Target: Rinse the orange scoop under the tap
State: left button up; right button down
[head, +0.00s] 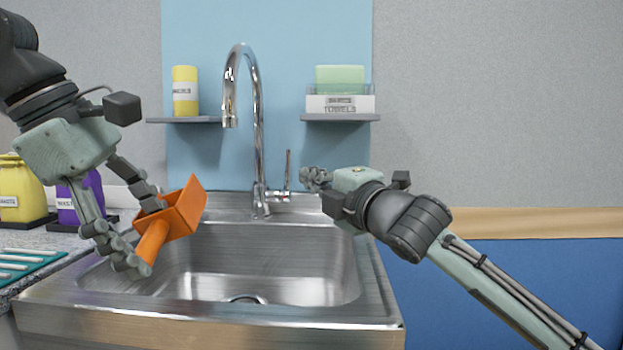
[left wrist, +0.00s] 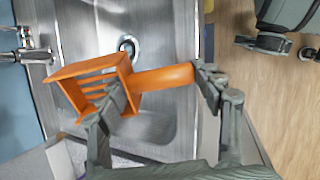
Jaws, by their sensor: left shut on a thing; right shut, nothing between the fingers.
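The orange scoop (head: 182,216) is held over the left part of the steel sink (head: 300,290). My left gripper (head: 146,228) is shut on the scoop, with its fingers around the handle end and body. No water shows. My right gripper (head: 312,178) is shut and empty beside the tap's lever (head: 288,172).
Small shelves hold a yellow bottle (head: 185,90) on the left and a towels box (head: 340,103) with a green block (head: 340,78) on the right. Yellow (head: 20,190) and purple (head: 80,200) containers and a teal rack (head: 25,265) stand left of the sink.

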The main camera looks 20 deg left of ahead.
pick_arm(q)
jog(key=s+r, duration=0.1)
jog(key=s+a+r, duration=0.1)
jog(key=s+r+p, duration=0.1)
jog(key=shift+s+a, duration=0.2)
jog(key=shift+a, duration=0.2)
dwell(1.2)
